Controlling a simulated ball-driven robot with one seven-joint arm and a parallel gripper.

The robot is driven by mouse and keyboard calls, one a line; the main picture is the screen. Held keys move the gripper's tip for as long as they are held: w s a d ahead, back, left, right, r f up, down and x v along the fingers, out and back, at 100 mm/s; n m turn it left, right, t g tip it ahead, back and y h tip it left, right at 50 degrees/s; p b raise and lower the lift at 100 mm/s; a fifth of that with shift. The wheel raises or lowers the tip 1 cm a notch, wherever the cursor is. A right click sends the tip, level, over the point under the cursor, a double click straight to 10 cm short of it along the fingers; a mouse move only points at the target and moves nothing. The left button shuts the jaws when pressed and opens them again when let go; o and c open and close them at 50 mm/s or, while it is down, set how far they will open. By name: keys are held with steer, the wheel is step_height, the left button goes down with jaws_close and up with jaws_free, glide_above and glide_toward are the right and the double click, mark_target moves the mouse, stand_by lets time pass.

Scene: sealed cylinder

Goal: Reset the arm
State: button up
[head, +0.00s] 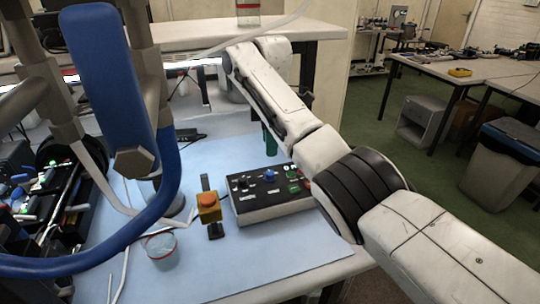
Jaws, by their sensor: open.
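My white arm (327,153) reaches from the lower right up over the control box to an elbow-like bend (262,55) near the back shelf. It has a dark ribbed joint in the middle. I cannot make out my gripper or its fingertips; the end of the arm is not clearly visible. A black control box (268,192) with a blue knob and green and red buttons sits on the light blue table, below the arm. A dark green object (269,139) shows just behind the box, partly covered by the arm.
A yellow block with an orange-red button (209,206) stands left of the box. A clear round dish (160,245) lies at front left. A blue-and-grey frame with hoses (110,80) fills the left side. A clear cylinder (248,12) stands on the back shelf (190,35).

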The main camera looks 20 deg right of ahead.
steer(key=shift+r, duration=0.65)
